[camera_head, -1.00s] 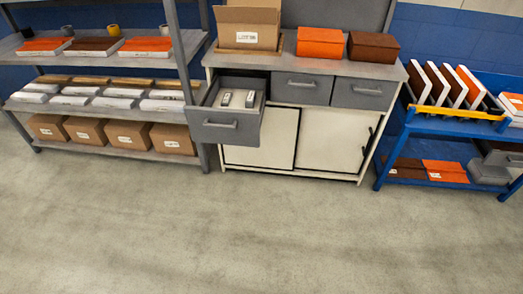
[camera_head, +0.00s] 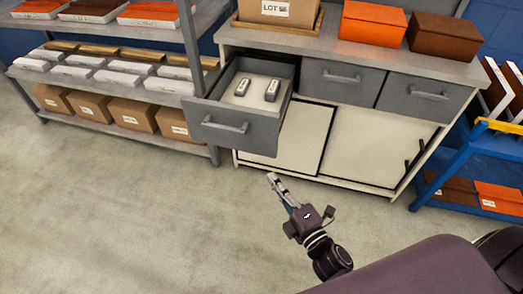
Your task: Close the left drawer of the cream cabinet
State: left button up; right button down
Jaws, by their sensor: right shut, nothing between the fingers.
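The cream cabinet (camera_head: 375,150) stands at the upper middle, with a grey top and grey drawer fronts. Its left drawer (camera_head: 232,127) is pulled out, with a bar handle on its front and two small grey items (camera_head: 256,88) lying inside. My right gripper (camera_head: 272,178) is in front of the cabinet, below and to the right of the drawer front. It is shut and empty, apart from the drawer and its handle. My left gripper is not in view.
The middle drawer (camera_head: 341,77) and right drawer (camera_head: 424,96) are closed. A grey shelf with boxes (camera_head: 131,113) stands close on the left. A blue cart (camera_head: 457,165) stands on the right. The floor (camera_head: 110,215) in front is clear.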

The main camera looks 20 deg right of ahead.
jog(key=p, duration=0.1)
send_near(256, 139)
jog(key=w+a, duration=0.3)
jog(key=a, duration=0.1)
jog(key=shift+w+d+p, duration=0.3)
jog(key=shift+w+d, duration=1.05)
jog(key=shift+w, duration=0.05)
